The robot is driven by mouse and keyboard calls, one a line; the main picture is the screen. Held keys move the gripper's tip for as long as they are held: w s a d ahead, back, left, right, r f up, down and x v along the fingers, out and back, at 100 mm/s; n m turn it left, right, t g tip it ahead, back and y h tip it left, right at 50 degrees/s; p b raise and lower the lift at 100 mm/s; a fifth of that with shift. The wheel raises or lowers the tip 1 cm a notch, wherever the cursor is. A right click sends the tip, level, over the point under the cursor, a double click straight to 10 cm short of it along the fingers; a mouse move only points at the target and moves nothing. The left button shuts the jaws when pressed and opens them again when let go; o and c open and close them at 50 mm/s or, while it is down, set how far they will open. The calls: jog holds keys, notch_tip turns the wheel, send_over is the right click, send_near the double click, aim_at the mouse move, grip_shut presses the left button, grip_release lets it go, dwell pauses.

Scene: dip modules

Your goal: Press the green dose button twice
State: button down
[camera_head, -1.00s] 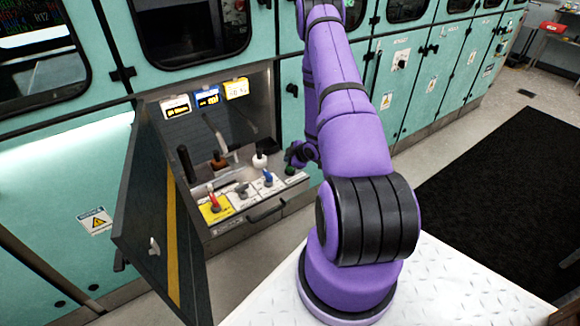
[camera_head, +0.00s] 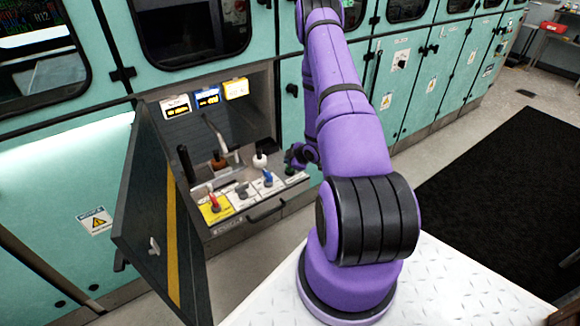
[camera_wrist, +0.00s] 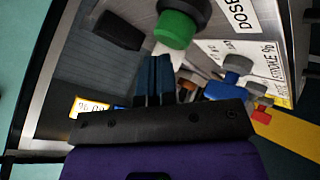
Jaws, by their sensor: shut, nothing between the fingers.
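The green dose button (camera_wrist: 176,28) is a round green cap under a dark grey top in the wrist view, next to a white label reading "DOSE" (camera_wrist: 236,15). My gripper (camera_wrist: 158,60) has its two dark blue fingers together, with nothing between them. In that picture the fingertips are just below the button; I cannot tell whether they touch it. In the head view the green button (camera_head: 290,170) is small at the right end of the control panel. My gripper (camera_head: 297,156) is close above it, partly hidden by my arm.
The panel also holds a red lever (camera_head: 214,202), a blue knob (camera_head: 268,179) and a white-topped bottle (camera_head: 260,160). An open dark door (camera_head: 150,215) stands at the left. A handle (camera_head: 266,210) runs along the panel front.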

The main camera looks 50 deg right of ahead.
jog(key=shift+f, duration=0.6)
dwell(0.7)
jog(key=shift+r, duration=1.05)
jog(key=shift+r, duration=2.5)
dwell(0.8)
jog(key=shift+r, duration=1.9)
jog(key=shift+f, duration=4.45)
